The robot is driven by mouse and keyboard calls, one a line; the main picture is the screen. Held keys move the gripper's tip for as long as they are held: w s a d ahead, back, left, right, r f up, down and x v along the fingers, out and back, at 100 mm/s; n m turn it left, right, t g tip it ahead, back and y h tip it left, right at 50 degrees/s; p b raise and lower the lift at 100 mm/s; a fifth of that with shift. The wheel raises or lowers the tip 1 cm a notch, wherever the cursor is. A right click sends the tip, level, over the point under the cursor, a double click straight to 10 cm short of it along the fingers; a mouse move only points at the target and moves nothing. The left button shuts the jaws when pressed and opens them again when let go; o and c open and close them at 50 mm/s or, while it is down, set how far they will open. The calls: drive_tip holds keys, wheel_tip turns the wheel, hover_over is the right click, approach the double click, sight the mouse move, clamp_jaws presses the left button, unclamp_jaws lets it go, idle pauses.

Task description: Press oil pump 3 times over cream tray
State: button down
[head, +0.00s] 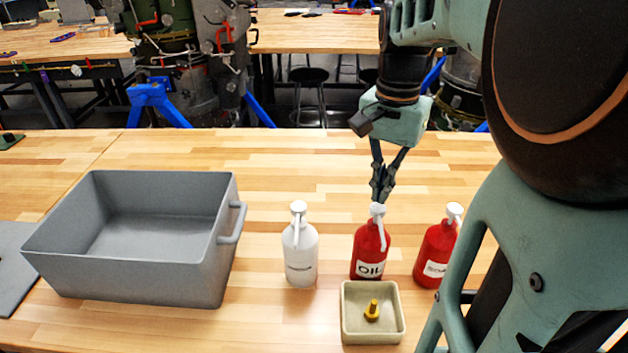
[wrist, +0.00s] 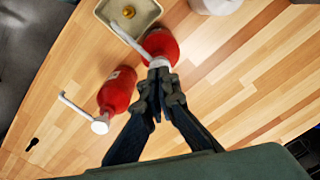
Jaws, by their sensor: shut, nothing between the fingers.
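The oil pump (head: 367,252) is a red bottle labelled OIL with a white pump head, standing upright on the table; it also shows in the wrist view (wrist: 162,45). The cream tray (head: 345,322) is in front of it in the head view, with a yellow-brass bolt-like part (head: 372,311) inside. The tray shows at the top of the wrist view (wrist: 107,24). My gripper (head: 379,198) points down, shut and empty, with its fingertips right at the top of the oil pump's head. I cannot tell whether they touch it.
A second red pump bottle (head: 433,256) stands just right of the oil pump, partly behind my arm. A white pump bottle (head: 300,255) stands to its left. A large grey bin (head: 215,260) fills the table's left side. Bare wood lies behind the bottles.

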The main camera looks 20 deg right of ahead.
sight(379, 207)
drive_tip(key=shift+f, duration=0.1)
idle(0.3)
drive_tip(key=shift+f+b, duration=1.2)
drive_tip(key=shift+f, duration=0.45)
drive_tip(key=shift+r, duration=0.2)
drive_tip(key=shift+r+p, duration=0.9)
drive_tip(key=shift+p, duration=0.05)
drive_tip(key=shift+f, duration=0.15)
